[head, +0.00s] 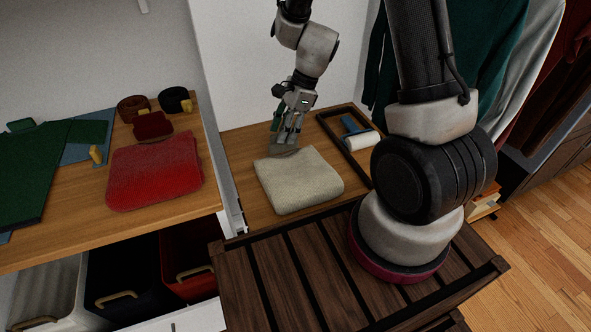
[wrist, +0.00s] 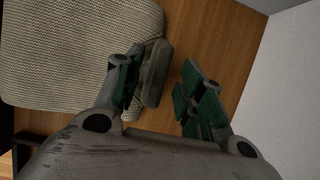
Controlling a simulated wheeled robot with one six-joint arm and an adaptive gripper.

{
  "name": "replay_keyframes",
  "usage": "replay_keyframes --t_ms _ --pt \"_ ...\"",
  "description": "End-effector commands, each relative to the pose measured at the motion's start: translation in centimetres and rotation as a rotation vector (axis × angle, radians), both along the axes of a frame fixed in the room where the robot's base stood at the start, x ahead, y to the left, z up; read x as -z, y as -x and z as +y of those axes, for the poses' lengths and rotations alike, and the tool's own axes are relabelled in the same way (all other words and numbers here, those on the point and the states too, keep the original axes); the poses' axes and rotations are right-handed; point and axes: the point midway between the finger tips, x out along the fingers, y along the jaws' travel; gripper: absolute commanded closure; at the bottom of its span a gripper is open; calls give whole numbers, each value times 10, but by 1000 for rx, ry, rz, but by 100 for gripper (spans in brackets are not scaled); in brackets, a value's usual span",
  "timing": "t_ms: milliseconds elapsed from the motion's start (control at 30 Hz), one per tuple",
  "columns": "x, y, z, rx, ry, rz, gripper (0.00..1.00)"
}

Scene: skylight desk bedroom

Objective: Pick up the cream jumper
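The cream jumper (head: 300,182) lies folded on the wooden surface in the middle of the head view. It fills the upper left of the wrist view (wrist: 75,50). My gripper (head: 287,143) points down at the jumper's far edge. In the wrist view my gripper (wrist: 160,85) is open, with green pads on both fingers. The left finger is over the jumper's edge, and the right finger is over bare wood beyond it. A narrow flap of the jumper shows between the fingers, nearer the left one. I cannot tell whether either finger touches it.
A tray (head: 349,157) with a lint roller (head: 357,140) stands right of the jumper. A red folded garment (head: 155,172) and a green one (head: 35,170) lie on the left desk. The wall is close behind my gripper. A dark slatted surface (head: 290,285) is in front.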

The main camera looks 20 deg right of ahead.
Motion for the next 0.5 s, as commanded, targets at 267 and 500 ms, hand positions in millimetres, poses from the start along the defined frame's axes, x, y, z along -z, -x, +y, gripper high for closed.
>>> replay_keyframes --t_ms 267,500 --pt "0 0 0 0 0 0 100" --pt "0 0 0 0 0 0 100"
